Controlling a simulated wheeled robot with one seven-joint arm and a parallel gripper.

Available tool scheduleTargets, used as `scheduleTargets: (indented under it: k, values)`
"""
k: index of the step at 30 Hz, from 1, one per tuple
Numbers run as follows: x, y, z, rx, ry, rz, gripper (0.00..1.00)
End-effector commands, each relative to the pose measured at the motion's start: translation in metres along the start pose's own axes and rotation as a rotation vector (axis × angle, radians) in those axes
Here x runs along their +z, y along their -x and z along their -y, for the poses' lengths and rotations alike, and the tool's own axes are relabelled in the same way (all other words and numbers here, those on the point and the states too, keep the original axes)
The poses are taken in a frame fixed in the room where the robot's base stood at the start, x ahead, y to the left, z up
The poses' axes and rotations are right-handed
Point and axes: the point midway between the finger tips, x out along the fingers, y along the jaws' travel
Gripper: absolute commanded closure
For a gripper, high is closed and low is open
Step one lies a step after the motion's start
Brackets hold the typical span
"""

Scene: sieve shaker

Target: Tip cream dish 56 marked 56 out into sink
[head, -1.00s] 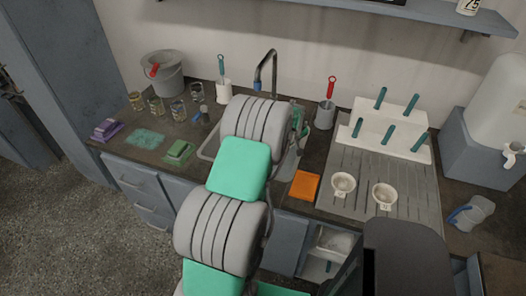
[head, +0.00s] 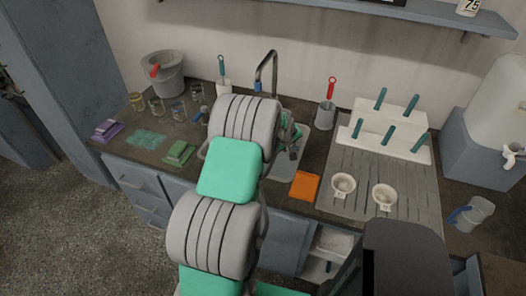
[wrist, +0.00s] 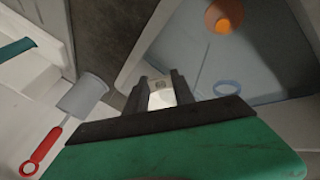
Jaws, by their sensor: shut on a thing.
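My gripper (wrist: 160,82) is shut on a small cream-white piece with a faint mark, which I take to be cream dish 56 (wrist: 163,97); its number is not legible. Only part of the dish shows between the fingers, so its tilt and contents cannot be told. In the wrist view the dish appears at the edge of the grey-blue sink (wrist: 190,72). In the head view the sink (head: 283,172) is partly covered by my arm, and the held dish is hidden.
Two other cream dishes (head: 343,185) (head: 383,196) stand on the draining board (head: 410,170). A tap (head: 268,70) rises behind the sink. A grey cup with a red-handled tool (head: 325,115), an orange cloth (head: 304,186) and a white peg rack (head: 395,125) are to its right.

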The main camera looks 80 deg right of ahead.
Motion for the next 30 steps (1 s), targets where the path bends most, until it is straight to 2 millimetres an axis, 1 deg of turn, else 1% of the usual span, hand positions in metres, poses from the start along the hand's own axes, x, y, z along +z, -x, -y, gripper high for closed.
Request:
scheduleTargets:
  k: [30]
  values:
    - [-0.004, 0.009, 0.011, 0.103, 0.044, 0.0, 1.0]
